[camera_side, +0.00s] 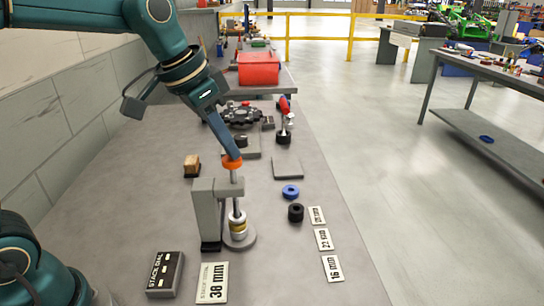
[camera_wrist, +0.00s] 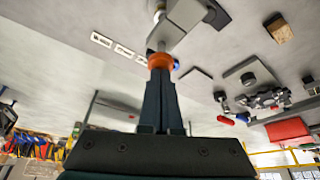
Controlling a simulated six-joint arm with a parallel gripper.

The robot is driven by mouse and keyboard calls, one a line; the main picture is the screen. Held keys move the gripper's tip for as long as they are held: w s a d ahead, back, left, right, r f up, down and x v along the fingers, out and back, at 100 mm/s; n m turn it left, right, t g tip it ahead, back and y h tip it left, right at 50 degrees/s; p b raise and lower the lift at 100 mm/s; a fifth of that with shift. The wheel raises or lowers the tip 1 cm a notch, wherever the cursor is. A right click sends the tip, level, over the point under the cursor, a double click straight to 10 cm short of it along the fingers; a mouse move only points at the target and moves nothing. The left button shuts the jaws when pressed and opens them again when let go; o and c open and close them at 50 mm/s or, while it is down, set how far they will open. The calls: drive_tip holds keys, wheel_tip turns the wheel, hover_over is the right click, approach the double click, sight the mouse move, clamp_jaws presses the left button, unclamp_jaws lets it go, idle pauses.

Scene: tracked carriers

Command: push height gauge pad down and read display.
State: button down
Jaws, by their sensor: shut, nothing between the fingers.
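The height gauge (camera_side: 208,195) is a grey bracket on the bench with a vertical rod topped by an orange pad (camera_side: 232,163). Under the rod, a brass and pale stack (camera_side: 238,224) stands on a round grey base (camera_side: 241,239). My gripper (camera_side: 231,153) is shut and empty, pointing down with its tips at the orange pad, apparently touching it. In the wrist view the orange pad (camera_wrist: 162,62) shows just past the fingertips. A dark box marked STACK DIAL (camera_side: 165,273) lies at the front, with small pale marks I cannot read. A card beside it (camera_side: 212,283) reads 38 mm.
Cards marked 22 mm (camera_side: 324,239) and 16 mm (camera_side: 332,268) and a third card (camera_side: 317,215) lie at right. Blue (camera_side: 290,191) and black (camera_side: 296,212) rings sit nearby. A wooden block (camera_side: 192,166) and a red-handled clamp (camera_side: 285,120) stand behind.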

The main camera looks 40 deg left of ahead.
drive_tip(key=shift+f, duration=0.4)
idle(0.5)
drive_tip(key=shift+r, duration=0.1)
wheel_tip(320, 180, up, 8)
idle(1.0)
idle(0.5)
drive_tip(key=s+t, duration=0.1)
drive_tip(key=s, duration=0.7)
drive_tip(key=s+f+n+y, duration=0.1)
drive_tip(key=s+f+n, duration=0.2)
drive_tip(key=s+f, duration=0.4)
wheel_tip(320, 180, down, 4)
drive_tip(key=shift+a+f, duration=0.1)
drive_tip(key=shift+a, duration=0.15)
